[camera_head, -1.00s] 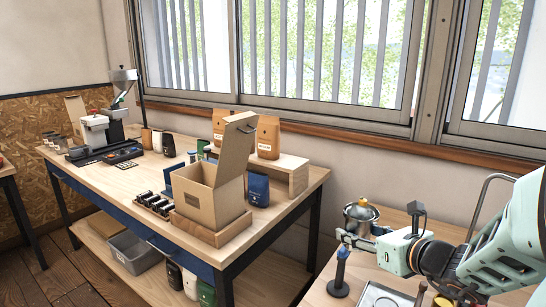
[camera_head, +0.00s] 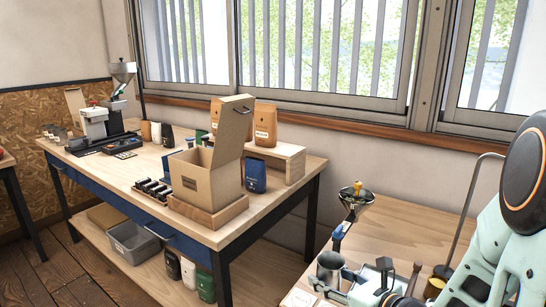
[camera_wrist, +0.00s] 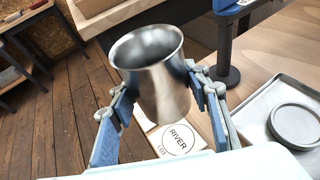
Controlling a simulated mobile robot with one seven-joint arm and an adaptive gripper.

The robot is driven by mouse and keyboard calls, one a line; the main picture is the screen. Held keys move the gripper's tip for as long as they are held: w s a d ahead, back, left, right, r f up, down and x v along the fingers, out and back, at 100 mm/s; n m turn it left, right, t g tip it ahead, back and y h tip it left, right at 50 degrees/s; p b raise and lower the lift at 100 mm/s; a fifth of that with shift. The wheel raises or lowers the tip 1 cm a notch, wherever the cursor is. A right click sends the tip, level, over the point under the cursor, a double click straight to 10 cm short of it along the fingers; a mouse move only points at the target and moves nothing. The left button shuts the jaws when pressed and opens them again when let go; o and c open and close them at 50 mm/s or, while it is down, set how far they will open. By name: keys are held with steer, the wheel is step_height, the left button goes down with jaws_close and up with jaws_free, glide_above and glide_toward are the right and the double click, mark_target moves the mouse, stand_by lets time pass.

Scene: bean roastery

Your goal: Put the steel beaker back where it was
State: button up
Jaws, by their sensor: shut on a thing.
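The steel beaker (camera_head: 329,267) is upright or nearly so, low in the head view, between the fingers of my gripper (camera_head: 330,284). In the wrist view the open-topped beaker (camera_wrist: 152,75) fills the middle, with a blue-padded finger on each side. My gripper (camera_wrist: 160,108) is shut on it. Below the beaker, a white label card reading "RIVER LOT" (camera_wrist: 178,138) lies on the wooden table near its edge. The beaker hides part of the card. I cannot tell how high the beaker is above it.
A grey tray (camera_wrist: 254,116) with a round dish (camera_wrist: 296,124) lies further right. A steel funnel (camera_head: 358,200) stands behind. A workbench (camera_head: 275,205) with an open carton (camera_head: 205,180) is at left.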

step_height(320, 180, up, 18)
steer(key=n+g+y+p, duration=0.4)
steer(key=p, duration=1.8)
steer(key=shift+f+n+p, duration=0.25)
steer(key=shift+n+p, duration=0.15)
steer(key=shift+s+d+f, duration=0.1)
steer(key=shift+s, duration=0.05)
